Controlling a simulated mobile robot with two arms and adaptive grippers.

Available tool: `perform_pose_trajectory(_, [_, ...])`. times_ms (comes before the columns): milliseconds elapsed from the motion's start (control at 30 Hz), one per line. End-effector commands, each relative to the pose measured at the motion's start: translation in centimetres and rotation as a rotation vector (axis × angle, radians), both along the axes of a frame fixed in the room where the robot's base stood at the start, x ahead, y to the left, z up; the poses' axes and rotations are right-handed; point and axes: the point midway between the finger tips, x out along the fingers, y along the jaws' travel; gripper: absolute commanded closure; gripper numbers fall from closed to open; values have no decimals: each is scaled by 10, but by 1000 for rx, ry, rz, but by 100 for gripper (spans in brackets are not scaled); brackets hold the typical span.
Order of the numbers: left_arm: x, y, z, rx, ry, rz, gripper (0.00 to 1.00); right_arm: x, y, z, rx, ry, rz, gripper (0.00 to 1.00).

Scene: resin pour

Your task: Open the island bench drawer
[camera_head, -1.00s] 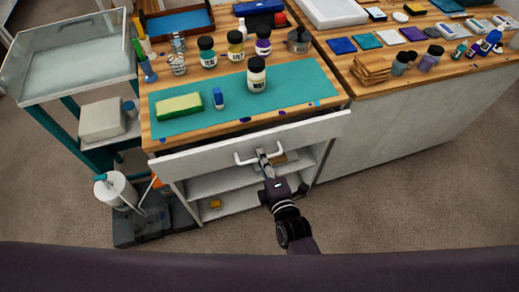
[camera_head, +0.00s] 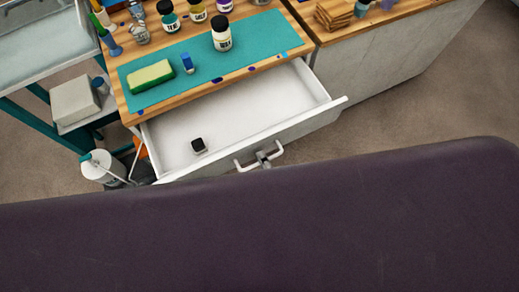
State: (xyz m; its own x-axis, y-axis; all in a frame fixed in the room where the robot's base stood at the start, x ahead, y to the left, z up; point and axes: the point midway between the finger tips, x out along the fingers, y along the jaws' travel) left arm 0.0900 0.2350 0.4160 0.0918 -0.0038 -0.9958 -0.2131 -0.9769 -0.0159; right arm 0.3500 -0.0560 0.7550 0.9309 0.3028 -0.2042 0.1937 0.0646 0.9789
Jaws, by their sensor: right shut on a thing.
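The island bench drawer (camera_head: 318,119) is pulled well out from under the wooden bench top. The drawer handle (camera_head: 243,164) is a pale bar on the drawer's front. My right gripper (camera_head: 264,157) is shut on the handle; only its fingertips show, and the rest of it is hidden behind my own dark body. My left gripper is not in view.
On the bench top (camera_head: 122,97) lie a teal mat (camera_head: 215,60), a green and yellow sponge (camera_head: 150,76), a small blue item (camera_head: 187,62) and several jars. A glass-topped cart (camera_head: 40,40) stands at the left. Carpet (camera_head: 420,105) is clear at the right.

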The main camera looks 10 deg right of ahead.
Motion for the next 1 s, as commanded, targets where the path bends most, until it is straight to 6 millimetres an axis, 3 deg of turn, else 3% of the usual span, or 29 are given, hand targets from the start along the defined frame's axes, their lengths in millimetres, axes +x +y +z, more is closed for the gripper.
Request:
perform_pose_trajectory(367, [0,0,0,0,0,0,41,-2,-1,-1,-1,2,0,100])
perform_pose_trajectory(400, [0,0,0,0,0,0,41,-2,-1,-1,-1,2,0,88])
perform_pose_trajectory(533, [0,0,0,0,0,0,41,-2,-1,-1,0,1,0,75])
perform_pose_trajectory(833, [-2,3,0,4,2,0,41,-3,-1,0,0,1,0,75])
perform_pose_trajectory(1000, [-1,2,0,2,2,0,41,-20,-6,2,-1,3,0,75])
